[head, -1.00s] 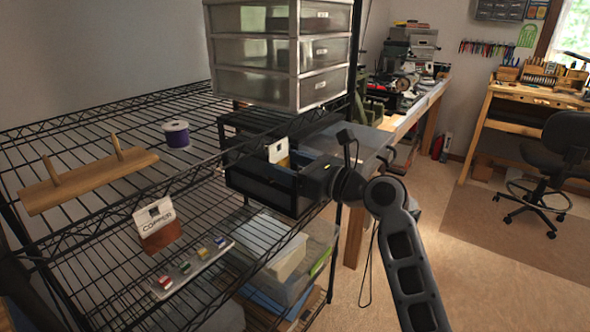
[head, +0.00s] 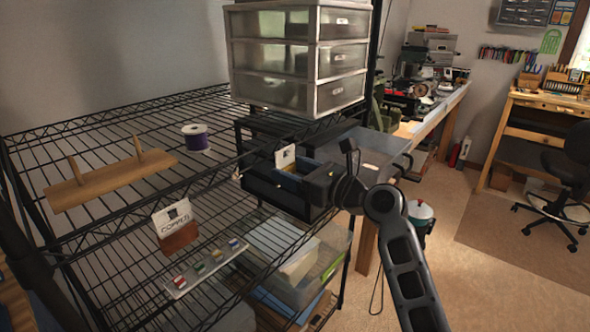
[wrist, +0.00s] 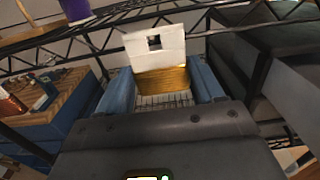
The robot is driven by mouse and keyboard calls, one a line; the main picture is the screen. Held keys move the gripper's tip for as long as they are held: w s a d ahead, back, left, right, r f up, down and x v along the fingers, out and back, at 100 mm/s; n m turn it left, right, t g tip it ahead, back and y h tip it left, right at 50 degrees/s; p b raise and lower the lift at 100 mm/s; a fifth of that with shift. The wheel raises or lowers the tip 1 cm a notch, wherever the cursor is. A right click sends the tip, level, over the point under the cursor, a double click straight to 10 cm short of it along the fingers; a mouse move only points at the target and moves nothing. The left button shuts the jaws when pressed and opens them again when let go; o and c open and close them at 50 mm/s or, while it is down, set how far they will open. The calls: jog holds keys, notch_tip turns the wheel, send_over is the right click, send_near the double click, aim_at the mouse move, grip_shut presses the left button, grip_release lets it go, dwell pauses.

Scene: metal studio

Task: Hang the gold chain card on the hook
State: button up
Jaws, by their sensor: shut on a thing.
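The gold chain card (head: 285,157) has a white header with a dark square cutout; its gold lower part shows in the wrist view (wrist: 163,80). My gripper (head: 289,176) is shut on it, with blue fingers on either side of the gold part in the wrist view (wrist: 160,88). The card stands roughly upright above the fingers. A wooden board with two upright pegs (head: 110,182), the likely hook, lies on the wire shelf at left in the head view. The card is to the right of it and apart from it.
A purple spool (head: 196,138) stands beside the board. A copper card (head: 176,228) and a strip with several small coloured pieces (head: 206,266) are on the rack nearer me. A drawer unit (head: 300,58) stands behind my gripper. A clear bin (head: 297,265) sits below.

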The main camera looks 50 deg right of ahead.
dwell(0.3)
jog(key=o, duration=1.1)
jog(key=shift+s+d+b, duration=0.15)
jog(key=shift+s+b, duration=0.45)
jog(key=shift+s, duration=3.3)
